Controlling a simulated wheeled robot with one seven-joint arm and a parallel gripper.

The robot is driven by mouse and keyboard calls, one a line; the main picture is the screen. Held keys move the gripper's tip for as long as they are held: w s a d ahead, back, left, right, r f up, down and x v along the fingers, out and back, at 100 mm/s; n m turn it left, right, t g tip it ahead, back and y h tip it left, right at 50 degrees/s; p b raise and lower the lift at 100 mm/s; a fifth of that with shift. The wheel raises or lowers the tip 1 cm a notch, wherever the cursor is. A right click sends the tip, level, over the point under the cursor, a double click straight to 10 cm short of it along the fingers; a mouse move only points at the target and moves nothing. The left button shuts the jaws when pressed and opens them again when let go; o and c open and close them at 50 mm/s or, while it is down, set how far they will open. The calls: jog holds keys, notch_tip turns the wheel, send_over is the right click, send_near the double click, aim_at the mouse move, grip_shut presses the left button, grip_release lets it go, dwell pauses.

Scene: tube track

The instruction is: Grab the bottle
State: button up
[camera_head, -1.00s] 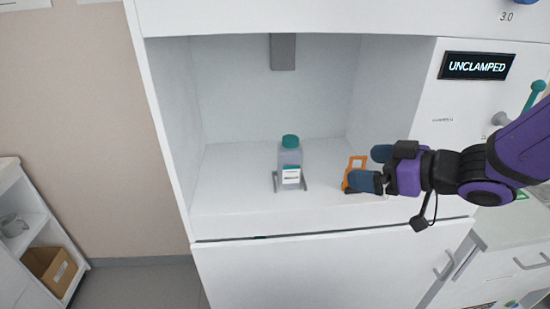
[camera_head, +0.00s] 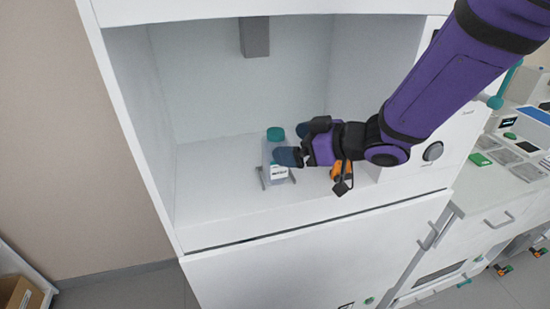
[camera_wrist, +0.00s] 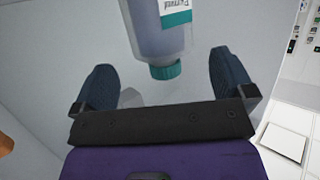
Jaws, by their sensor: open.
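The bottle has a clear body, a teal cap and a white label with a teal band. In the head view the bottle (camera_head: 275,134) stands upright between the grey prongs of a small holder (camera_head: 262,178) inside the white cabinet; my gripper hides part of it. My gripper (camera_head: 290,153) is open, its dark blue fingers at the bottle's right side. In the wrist view the bottle (camera_wrist: 163,40) is seen cap down, centred ahead of my gripper (camera_wrist: 165,88). The fingers lie to either side of the cap end, with gaps and no visible contact.
The white cabinet (camera_head: 225,235) has side walls and a grey block (camera_head: 254,37) hanging at the back above the bottle. An orange handle-like object (camera_head: 340,172) sits beneath my wrist at the right. The cabinet floor left of the bottle is clear.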

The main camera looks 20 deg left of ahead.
aim_at(276, 144)
jog(key=shift+x, duration=2.45)
jog(key=shift+s, duration=0.1)
jog(key=c, duration=1.1)
jog(key=shift+r, duration=0.15)
